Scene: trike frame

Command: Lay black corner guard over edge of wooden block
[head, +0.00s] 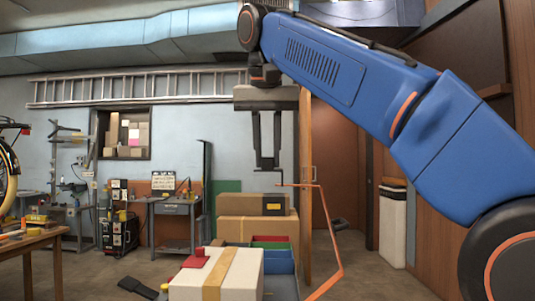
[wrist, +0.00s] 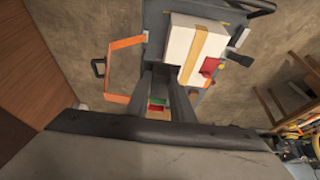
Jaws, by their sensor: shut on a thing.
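My gripper (head: 267,168) hangs down in the middle of the head view, above and behind the white carton. Its two dark fingers show in the wrist view (wrist: 167,70). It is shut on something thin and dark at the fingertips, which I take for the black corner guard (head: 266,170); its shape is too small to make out. The fingers stand apart along their length. I cannot make out a wooden block in either view.
A carton (head: 240,275) with a tan strip and a red piece (head: 196,258) stands low in front. Red and green bins (head: 270,243) are behind it. An orange bar frame (head: 330,225) rises to the right. Brown boxes (head: 235,228) stand behind. Open floor lies at the right.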

